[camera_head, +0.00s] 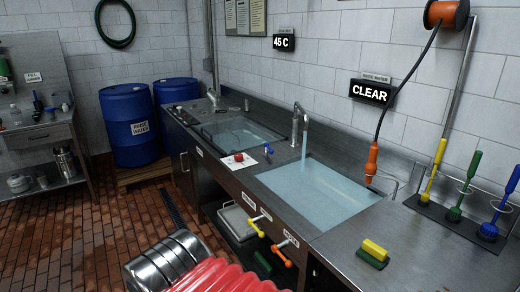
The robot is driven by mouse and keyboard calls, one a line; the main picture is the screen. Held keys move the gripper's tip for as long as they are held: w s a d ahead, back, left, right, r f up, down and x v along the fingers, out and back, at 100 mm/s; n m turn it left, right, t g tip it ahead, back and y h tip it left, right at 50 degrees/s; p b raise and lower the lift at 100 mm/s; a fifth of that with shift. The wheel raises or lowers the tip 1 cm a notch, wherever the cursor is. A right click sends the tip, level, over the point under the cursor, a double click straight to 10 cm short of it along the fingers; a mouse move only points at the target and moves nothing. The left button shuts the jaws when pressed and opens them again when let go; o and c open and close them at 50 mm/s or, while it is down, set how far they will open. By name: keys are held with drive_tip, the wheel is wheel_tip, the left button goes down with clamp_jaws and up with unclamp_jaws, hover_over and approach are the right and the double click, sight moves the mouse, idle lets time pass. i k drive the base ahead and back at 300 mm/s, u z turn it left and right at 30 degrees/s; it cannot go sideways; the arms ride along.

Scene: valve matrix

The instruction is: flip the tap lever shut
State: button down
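A metal tap (296,122) stands behind the right sink, and a stream of water (304,150) runs from its spout into that sink. The right sink (318,188) holds pale blue water. A small blue lever-like part (267,149) sits on the counter left of the tap; I cannot tell whether it belongs to the tap.
A left sink (240,134) also holds water. A red object on a white card (239,160) lies between the sinks. An orange sprayer (371,162) hangs over the right sink; brushes (464,185) and a sponge (373,254) are at right. Ribbed red and metal parts fill the bottom.

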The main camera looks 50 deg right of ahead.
sight(265, 145)
drive_tip(key=z, duration=0.05)
drive_tip(key=i, duration=0.75)
drive_tip(key=z, duration=0.45)
drive_tip(key=i, duration=0.7)
drive_tip(key=z, duration=0.9)
drive_tip(key=i, duration=1)
drive_tip(key=z, duration=0.2)
